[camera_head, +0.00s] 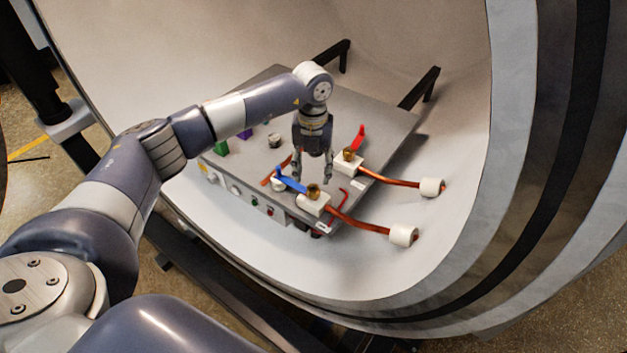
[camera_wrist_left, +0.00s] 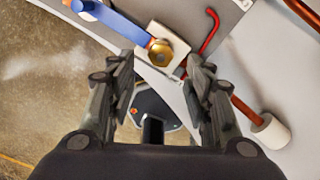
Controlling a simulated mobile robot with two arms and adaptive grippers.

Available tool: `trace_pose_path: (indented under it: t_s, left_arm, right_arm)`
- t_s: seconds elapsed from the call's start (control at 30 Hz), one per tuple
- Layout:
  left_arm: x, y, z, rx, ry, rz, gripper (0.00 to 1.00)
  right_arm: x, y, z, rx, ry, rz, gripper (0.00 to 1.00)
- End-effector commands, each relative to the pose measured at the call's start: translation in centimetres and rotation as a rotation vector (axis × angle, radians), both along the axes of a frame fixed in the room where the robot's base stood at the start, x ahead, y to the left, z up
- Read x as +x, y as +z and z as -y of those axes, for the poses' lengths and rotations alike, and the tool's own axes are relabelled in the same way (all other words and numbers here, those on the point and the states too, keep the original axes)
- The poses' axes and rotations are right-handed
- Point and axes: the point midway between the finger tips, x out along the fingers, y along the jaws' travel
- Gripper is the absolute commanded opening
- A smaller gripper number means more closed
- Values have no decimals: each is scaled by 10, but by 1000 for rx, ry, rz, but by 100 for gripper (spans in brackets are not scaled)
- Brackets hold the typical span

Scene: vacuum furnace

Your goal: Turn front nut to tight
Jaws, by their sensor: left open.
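The front nut (camera_head: 313,191) is brass and sits on a white block (camera_head: 318,206) at the front right of the grey plate (camera_head: 385,125). In the left wrist view the nut (camera_wrist_left: 161,52) shows between and just beyond the fingertips. My left gripper (camera_head: 312,179) points down with its fingers spread and empty, above and beside the nut; I see no contact. In the left wrist view the left gripper (camera_wrist_left: 160,68) is open too. A blue handle (camera_head: 291,184) reaches left from beside the nut. My right gripper is out of view.
A second brass nut (camera_head: 348,154) with a red handle (camera_head: 357,138) stands behind. Copper rods (camera_head: 360,225) with white end pieces (camera_head: 404,235) run right. A red bent key (camera_head: 344,197) lies nearby. The curved chamber wall (camera_head: 450,150) surrounds the plate.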

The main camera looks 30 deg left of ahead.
Motion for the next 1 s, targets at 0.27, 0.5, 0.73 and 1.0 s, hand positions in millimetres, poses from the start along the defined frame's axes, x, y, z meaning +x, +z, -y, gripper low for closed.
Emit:
trace_pose_path:
  t_s: [0.27, 0.5, 0.73, 1.0]
  left_arm:
    - [0, -45, 0, -1, 1, -3, 47]
    - [0, -60, 0, 0, -1, 0, 47]
    - [0, -60, 0, 0, -1, 1, 44]
    - [0, -60, 0, -1, 0, 0, 3]
  right_arm:
    - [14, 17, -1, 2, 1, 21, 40]
    - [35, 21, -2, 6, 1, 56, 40]
    - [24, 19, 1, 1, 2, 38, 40]
    - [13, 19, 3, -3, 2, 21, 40]
